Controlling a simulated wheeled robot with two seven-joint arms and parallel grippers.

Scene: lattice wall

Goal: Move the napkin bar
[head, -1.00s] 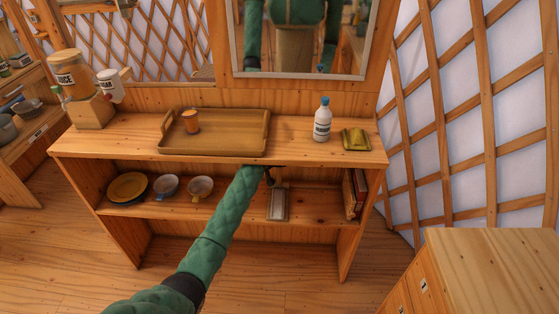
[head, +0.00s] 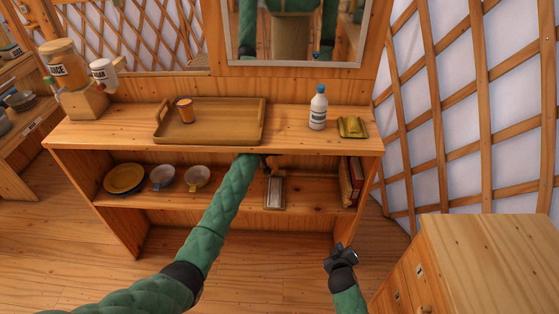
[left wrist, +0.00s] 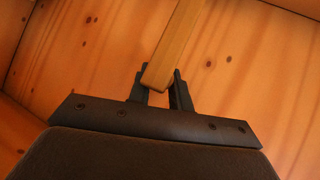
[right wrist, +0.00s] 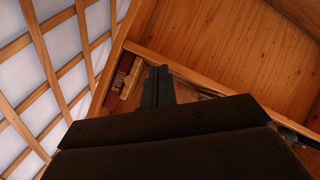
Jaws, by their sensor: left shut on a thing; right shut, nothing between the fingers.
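My left gripper (head: 266,162) reaches under the counter top above the lower shelf; its fingers are mostly hidden in the head view. In the left wrist view, the left gripper (left wrist: 161,84) is shut on the end of a pale wooden bar (left wrist: 178,42). A flat wooden holder with a grey top (head: 275,192) lies on the shelf just below that gripper. A yellow napkin stack (head: 352,127) with a bar-like piece across it sits at the counter's right end. My right gripper (head: 341,254) is shut and empty, low in front of the unit's right side; it also shows in the right wrist view (right wrist: 158,82).
On the counter (head: 205,148) stand a wooden tray (head: 235,123) with an orange cup (head: 184,110), a white bottle (head: 318,108) and a juice dispenser (head: 66,68). A plate (head: 124,179), two cups and books (head: 350,182) occupy the lower shelf. A cabinet (head: 487,250) stands at right.

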